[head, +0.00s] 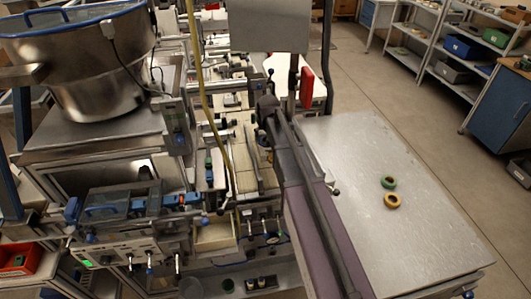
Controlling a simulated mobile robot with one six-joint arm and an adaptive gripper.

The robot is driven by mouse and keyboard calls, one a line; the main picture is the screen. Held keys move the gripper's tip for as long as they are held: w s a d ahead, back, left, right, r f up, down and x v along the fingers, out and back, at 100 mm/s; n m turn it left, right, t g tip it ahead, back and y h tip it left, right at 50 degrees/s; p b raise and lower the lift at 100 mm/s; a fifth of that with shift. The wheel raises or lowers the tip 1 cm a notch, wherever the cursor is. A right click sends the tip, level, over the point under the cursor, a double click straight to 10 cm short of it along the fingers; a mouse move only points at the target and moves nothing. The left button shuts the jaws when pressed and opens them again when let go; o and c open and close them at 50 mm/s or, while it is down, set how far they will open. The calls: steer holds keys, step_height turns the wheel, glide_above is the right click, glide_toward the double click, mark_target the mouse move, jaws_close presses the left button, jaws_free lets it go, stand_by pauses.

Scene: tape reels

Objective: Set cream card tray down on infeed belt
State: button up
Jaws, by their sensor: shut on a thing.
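I cannot make out my gripper in the head view. A small cream open-topped box (213,237) sits low in the middle of the machine; I cannot tell whether it is the cream card tray. A narrow pale strip (244,165) runs away from me along the machine's middle and looks like a belt. I cannot tell which strip, if either, is the infeed belt.
A metal table (400,240) at right holds a green reel (388,182) and a yellow reel (392,201); most of its top is clear. A steel bowl (85,60) stands at left. A yellow hose (200,80) hangs over the machine. Shelves (450,55) stand at back right.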

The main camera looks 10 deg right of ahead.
steer(key=shift+f+b, duration=1.9)
steer(key=shift+f, duration=0.5)
steer(key=shift+f+b, duration=1.8)
steer(key=shift+b, duration=0.1)
steer(key=shift+f, duration=0.15)
steer(key=o, duration=1.2)
steer(key=p+v, duration=1.1)
steer(key=v, duration=0.1)
